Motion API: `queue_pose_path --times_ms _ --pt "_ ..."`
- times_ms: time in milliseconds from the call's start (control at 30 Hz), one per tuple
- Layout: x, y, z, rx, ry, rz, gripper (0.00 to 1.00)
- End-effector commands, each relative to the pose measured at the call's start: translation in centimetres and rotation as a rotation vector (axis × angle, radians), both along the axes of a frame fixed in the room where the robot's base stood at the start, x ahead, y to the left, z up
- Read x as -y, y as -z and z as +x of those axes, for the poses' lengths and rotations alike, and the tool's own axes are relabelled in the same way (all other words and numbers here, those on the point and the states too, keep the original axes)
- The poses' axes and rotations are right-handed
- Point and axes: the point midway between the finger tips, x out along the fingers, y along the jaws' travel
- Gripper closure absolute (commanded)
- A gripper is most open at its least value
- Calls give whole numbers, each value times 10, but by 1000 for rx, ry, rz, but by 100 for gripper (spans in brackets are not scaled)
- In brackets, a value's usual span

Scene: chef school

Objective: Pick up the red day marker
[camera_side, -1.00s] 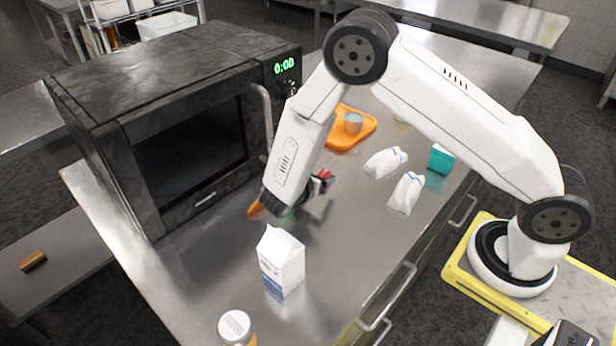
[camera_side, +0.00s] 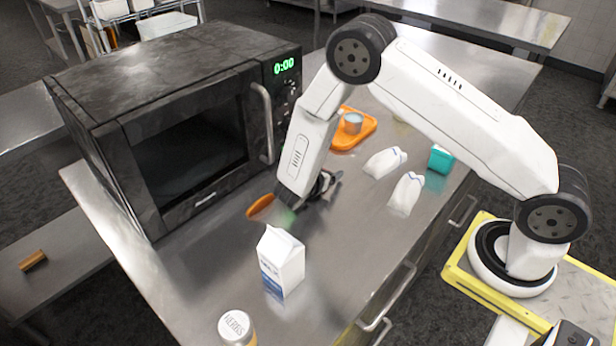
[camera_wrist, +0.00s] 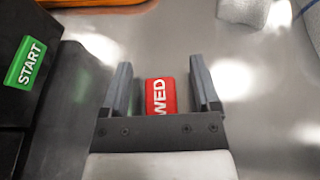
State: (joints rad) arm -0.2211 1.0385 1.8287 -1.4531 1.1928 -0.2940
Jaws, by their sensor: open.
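The red day marker (camera_wrist: 160,97), lettered "WED", lies between the two fingers of my gripper (camera_wrist: 163,85) in the wrist view. Both fingers stand apart, with a gap between each finger and the marker. In the side view, my gripper (camera_side: 318,197) is low over the steel counter, to the right of the microwave. The red marker is hidden behind the arm there.
The microwave (camera_side: 190,150) stands close on the left; its green START button (camera_wrist: 26,62) shows in the wrist view. A milk carton (camera_side: 281,262), an orange item (camera_side: 260,206), white bags (camera_side: 406,193), a teal box (camera_side: 440,158) and an orange tray (camera_side: 362,133) are around.

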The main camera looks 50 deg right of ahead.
Motion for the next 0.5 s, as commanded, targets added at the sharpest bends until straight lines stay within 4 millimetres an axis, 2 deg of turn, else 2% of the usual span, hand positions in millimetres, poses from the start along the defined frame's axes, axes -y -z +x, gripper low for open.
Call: queue_pose_path --times_ms 133,167,400,500 --pt "0 0 0 0 0 0 21" --pt "0 0 0 0 0 0 24" --pt "0 0 0 0 0 0 100" --pt "0 0 0 0 0 0 100"
